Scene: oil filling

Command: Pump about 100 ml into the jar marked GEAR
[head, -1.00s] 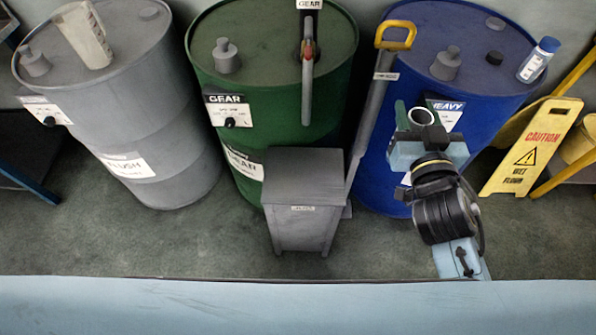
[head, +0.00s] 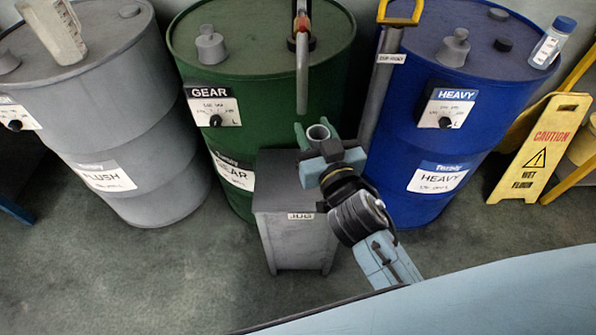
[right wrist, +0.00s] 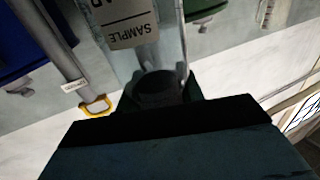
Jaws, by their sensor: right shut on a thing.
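My right gripper (head: 322,143) is shut on a clear, open-topped jar (head: 319,132), held upright. In the right wrist view the jar (right wrist: 143,60) carries a SAMPLE label that appears upside down; its other word is cut off. The green GEAR drum (head: 190,130) stands behind it. A pump on this drum has a grey spout pipe (head: 303,80) that points down, with its end just left of and above the jar mouth in the head view. I cannot tell the depth gap. No oil shows in the jar. My left gripper is not in view.
A grey stand (head: 290,240) is below and left of the jar. A grey pole with a yellow handle (head: 400,12) rises between the green and blue drums (head: 445,120). A grey drum (head: 140,140) is left; a yellow wet-floor sign (head: 540,145) is right.

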